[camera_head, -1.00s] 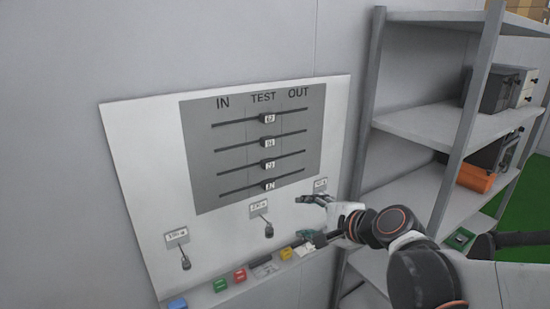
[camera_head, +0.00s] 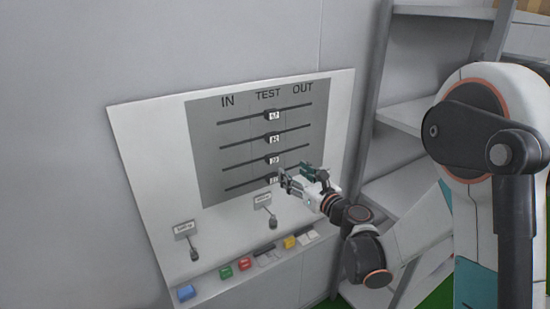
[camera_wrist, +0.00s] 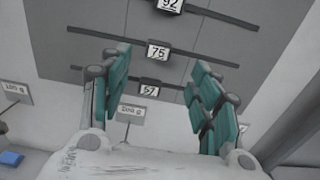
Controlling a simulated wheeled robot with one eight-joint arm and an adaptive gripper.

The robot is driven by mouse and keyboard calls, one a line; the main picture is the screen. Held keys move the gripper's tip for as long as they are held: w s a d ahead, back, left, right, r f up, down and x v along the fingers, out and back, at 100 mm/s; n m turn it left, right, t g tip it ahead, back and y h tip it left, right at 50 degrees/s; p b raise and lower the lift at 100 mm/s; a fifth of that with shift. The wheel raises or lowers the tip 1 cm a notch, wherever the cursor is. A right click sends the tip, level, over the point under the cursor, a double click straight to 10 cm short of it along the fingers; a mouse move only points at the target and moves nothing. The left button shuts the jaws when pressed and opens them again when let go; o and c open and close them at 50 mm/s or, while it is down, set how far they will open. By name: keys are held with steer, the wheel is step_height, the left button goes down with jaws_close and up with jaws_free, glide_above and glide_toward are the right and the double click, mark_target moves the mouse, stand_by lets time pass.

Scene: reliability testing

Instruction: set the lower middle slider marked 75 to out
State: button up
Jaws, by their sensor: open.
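The slider marked 75 (camera_head: 273,160) is the third from the top on a grey panel. Its black knob sits near the middle of its track, under TEST. In the wrist view the 75 label (camera_wrist: 158,52) shows between my fingers, with the slider marked 57 (camera_wrist: 149,90) below it. My gripper (camera_head: 294,175) is open and empty, in front of the lower right of the panel. Its teal fingers (camera_wrist: 158,66) are spread to either side of the 75 knob in the wrist view. Whether they touch it cannot be told.
The slider marked 92 (camera_wrist: 170,5) is above. Switches (camera_head: 271,219) and coloured buttons, including a red one (camera_head: 243,264), lie below the grey panel. A grey shelf rack (camera_head: 404,113) stands to the right. The wall left of the board is clear.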

mark_target(274, 158)
steer(key=x, duration=1.1)
steer(key=shift+w+a, duration=0.1)
steer(key=shift+a, duration=0.05)
jaws_close()
steer(key=w+d, duration=0.2)
steer(key=d, duration=0.1)
steer(key=w+d+b, duration=0.1)
steer(key=w+d, duration=0.2)
steer(key=d, duration=0.1)
steer(key=w+d+b, duration=0.1)
steer(key=w+d, duration=0.1)
steer(key=d, duration=0.2)
steer(key=shift+w, duration=0.2)
steer(key=shift+c, duration=1.4)
jaws_free()
steer(key=shift+o, duration=1.4)
steer(key=shift+w+d, duration=0.1)
steer(key=shift+d, duration=0.05)
